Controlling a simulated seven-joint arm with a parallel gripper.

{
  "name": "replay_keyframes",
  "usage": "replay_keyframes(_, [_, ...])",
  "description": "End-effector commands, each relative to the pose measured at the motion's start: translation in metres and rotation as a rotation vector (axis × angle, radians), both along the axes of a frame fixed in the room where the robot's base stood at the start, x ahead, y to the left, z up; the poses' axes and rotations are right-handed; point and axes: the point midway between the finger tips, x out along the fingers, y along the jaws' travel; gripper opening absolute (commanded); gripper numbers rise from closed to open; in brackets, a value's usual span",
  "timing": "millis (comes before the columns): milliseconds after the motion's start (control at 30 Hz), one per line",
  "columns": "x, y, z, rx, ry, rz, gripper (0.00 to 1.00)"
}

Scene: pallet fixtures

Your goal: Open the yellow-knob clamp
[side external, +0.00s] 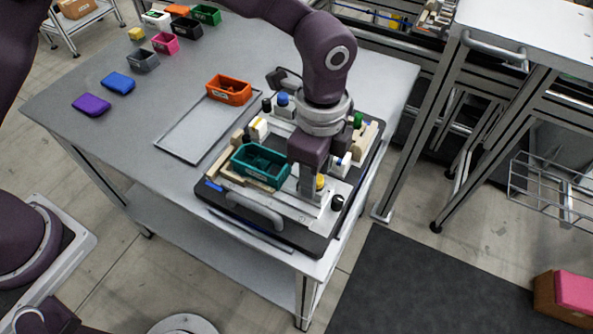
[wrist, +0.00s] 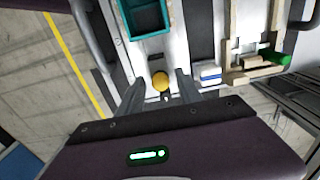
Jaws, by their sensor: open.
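The yellow knob (wrist: 160,81) of the clamp shows in the wrist view, between my gripper's two fingers. My gripper (wrist: 158,95) is open, with one finger on each side of the knob; I cannot tell whether either finger touches it. In the side view the yellow knob (side external: 320,182) shows beside my gripper (side external: 307,195), which points down over the pallet. The rest of the clamp is partly hidden by my gripper, so its position is not clear.
A teal bin (side external: 261,165) sits on the black pallet (side external: 220,203) close to my gripper. An orange bin (side external: 229,89) and an empty grey tray (side external: 190,135) lie behind.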

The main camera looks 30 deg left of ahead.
Motion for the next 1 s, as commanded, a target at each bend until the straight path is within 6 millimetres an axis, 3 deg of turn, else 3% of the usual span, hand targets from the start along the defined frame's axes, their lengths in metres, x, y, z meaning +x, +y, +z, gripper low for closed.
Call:
replay_keyframes(500, [0.0, 0.0, 0.052, -0.001, -0.001, 0.0, 0.42])
replay_keyframes(1000, [0.0, 0.0, 0.057, 0.0, 0.0, 0.0, 0.42])
